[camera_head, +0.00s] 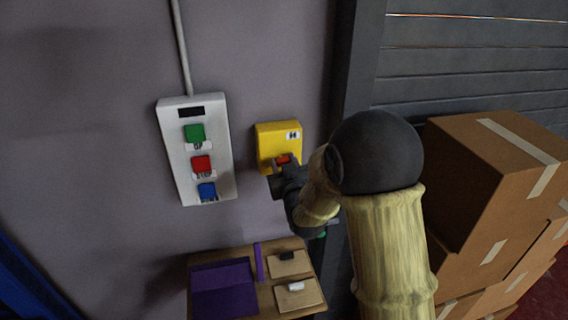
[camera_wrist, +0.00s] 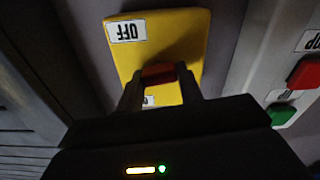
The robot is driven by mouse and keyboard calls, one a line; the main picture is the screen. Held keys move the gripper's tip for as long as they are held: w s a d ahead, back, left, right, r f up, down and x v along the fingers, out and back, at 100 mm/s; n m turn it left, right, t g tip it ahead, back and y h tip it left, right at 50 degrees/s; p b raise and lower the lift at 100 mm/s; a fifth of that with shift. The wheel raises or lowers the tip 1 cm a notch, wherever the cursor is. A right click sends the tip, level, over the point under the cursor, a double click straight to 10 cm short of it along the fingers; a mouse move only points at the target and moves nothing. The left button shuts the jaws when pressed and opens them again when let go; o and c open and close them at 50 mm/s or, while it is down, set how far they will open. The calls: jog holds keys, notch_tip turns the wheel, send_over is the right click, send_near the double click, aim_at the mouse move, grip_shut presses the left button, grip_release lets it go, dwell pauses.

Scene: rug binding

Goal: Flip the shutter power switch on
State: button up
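The yellow shutter power box (camera_head: 265,138) is on the wall beside the grey shutter frame. Its red switch (camera_head: 283,159) shows just above my gripper (camera_head: 279,180) in the head view. The wrist view shows the box (camera_wrist: 182,35) upside down, with an OFF label (camera_wrist: 126,31) at its picture-top corner. A second label (camera_wrist: 148,100) is mostly hidden behind my gripper. The red switch (camera_wrist: 158,74) lies between the two fingertips (camera_wrist: 160,82). The fingers stand apart, one on each side of it. Whether they touch it is not clear.
Left of the box is a white control panel (camera_head: 178,158) with green, red and blue buttons. A wooden board (camera_head: 265,264) with purple cloth (camera_head: 222,289) is below. Stacked cardboard boxes (camera_head: 462,175) stand at the right, before the grey shutter (camera_head: 470,60).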

jog(key=shift+m+b, duration=0.3)
jog(key=shift+b, duration=0.15)
jog(key=shift+f+m+b, duration=0.2)
jog(key=shift+m+b, duration=0.5)
jog(key=shift+b, duration=0.45)
jog(key=m+b, duration=0.3)
jog(key=b, duration=0.1)
jog(key=shift+d, duration=0.1)
jog(key=shift+c, duration=0.2)
jog(key=m+b, duration=0.4)
jog(key=shift+b, duration=0.35)
jog(key=shift+r+m+b, duration=0.1)
jog(key=shift+m+b, duration=0.5)
jog(key=shift+m, duration=0.3)
jog(key=o, duration=1)
